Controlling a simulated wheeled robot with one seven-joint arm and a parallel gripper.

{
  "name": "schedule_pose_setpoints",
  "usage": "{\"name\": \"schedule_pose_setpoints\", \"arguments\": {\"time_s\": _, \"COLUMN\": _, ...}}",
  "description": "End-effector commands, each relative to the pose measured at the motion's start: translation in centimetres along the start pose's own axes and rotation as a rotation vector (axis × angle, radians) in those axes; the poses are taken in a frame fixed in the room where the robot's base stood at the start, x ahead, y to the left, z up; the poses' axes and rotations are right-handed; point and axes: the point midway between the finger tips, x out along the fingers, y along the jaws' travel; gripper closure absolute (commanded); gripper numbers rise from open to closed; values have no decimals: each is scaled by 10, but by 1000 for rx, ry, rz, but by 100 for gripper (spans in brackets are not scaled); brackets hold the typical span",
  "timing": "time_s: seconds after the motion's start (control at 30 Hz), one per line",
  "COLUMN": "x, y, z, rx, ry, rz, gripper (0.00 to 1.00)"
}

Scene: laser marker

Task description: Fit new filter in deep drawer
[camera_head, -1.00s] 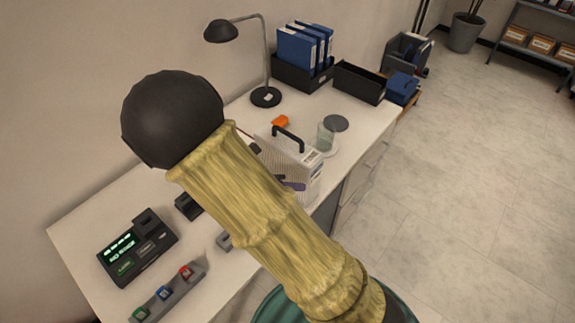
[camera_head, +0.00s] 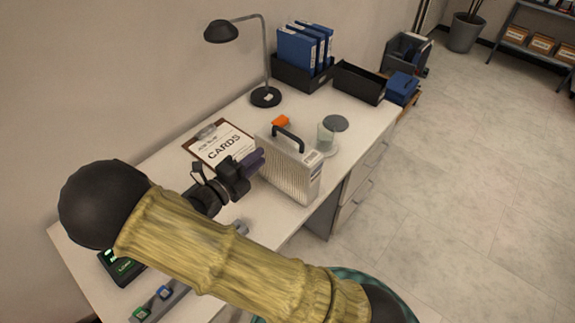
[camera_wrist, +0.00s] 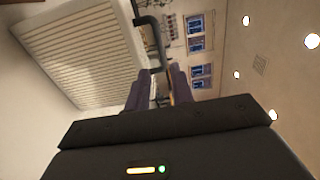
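The filter (camera_head: 288,172), a white pleated panel with a black handle, stands upright on the desk. In the wrist view, the filter (camera_wrist: 80,55) fills the upper left, and its black handle (camera_wrist: 154,42) runs down toward the fingers. My gripper (camera_head: 252,163) is just left of the filter, with purple fingers pointing toward it. In the wrist view, the fingers of my gripper (camera_wrist: 158,88) stand apart with a gap between them. I cannot tell whether they touch the handle. The desk drawers (camera_head: 352,194) at the right end look shut.
A clipboard (camera_head: 222,142) lies behind my gripper. A glass jar (camera_head: 326,138) and an orange object (camera_head: 281,121) are near the filter. A lamp (camera_head: 266,97), blue binders (camera_head: 300,50) and a black tray (camera_head: 360,83) stand farther back. The floor right of the desk is clear.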

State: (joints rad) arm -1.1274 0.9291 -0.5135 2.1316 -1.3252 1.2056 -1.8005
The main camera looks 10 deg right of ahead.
Motion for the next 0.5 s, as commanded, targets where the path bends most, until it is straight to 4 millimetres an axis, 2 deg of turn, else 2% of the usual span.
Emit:
{"name": "schedule_pose_setpoints", "arguments": {"time_s": 0.03, "x": 11, "y": 0, "z": -1, "rx": 0, "ry": 5, "rz": -2, "gripper": 77}}
{"name": "schedule_pose_setpoints", "arguments": {"time_s": 0.3, "x": 58, "y": 0, "z": -1, "rx": 0, "ry": 4, "rz": 0, "gripper": 77}}
{"name": "schedule_pose_setpoints", "arguments": {"time_s": 0.5, "x": 87, "y": 0, "z": -1, "rx": 0, "ry": 3, "rz": 1, "gripper": 77}}
